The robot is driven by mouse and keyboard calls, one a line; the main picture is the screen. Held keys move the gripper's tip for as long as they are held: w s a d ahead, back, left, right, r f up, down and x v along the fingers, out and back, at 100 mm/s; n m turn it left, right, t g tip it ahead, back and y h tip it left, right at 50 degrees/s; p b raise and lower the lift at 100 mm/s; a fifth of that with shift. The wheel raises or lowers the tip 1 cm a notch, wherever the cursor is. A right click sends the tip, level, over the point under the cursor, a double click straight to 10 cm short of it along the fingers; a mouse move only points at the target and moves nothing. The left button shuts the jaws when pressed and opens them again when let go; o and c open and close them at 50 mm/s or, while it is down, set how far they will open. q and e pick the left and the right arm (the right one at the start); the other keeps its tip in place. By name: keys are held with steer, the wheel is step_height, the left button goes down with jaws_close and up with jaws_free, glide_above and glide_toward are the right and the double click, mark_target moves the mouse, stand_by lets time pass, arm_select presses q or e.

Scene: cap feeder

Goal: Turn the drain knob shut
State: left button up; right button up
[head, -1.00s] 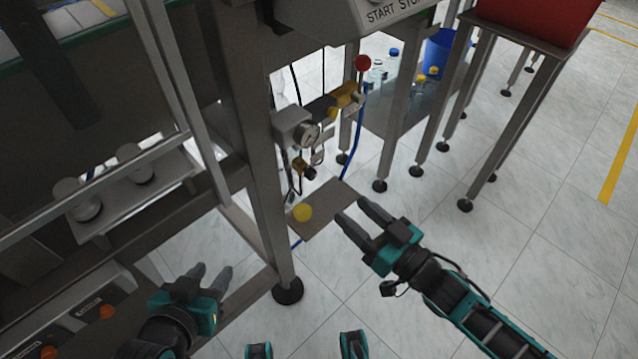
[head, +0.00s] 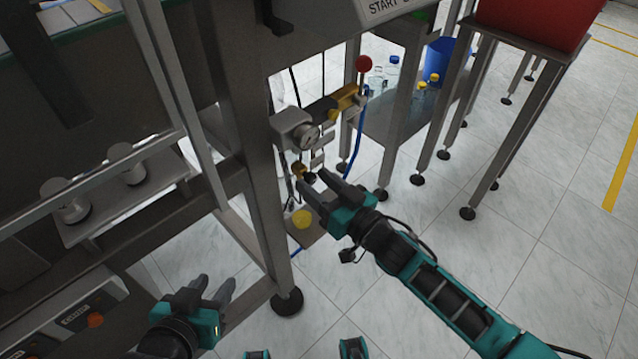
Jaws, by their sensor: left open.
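A pneumatic unit with a round pressure gauge (head: 307,137) hangs by the machine's steel leg. Below the gauge is a small brass fitting (head: 299,169) with a dark knob-like end (head: 310,178), which looks like the drain knob. My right gripper (head: 314,181) is open, its fingertips close to this dark end and partly overlapping it. I cannot tell whether they touch. My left gripper (head: 215,287) is open and empty at the lower left, away from the unit.
A steel leg (head: 262,190) stands just left of the unit. Bottles and a blue bin (head: 438,55) stand behind.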

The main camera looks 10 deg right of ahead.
jaws_close()
arm_select(q)
steer(key=shift+w+a, duration=0.1)
steer(key=shift+r, duration=0.1)
arm_select(e)
steer(key=shift+n, duration=0.3)
steer(key=n+p, duration=0.1)
steer(key=n, duration=0.7)
steer(key=shift+n, duration=0.3)
steer(key=n, duration=0.6)
steer(key=shift+f+y, duration=0.15)
steer(key=shift+y, duration=0.15)
steer(key=shift+n+b, duration=0.4)
steer(key=shift+n, duration=1.1)
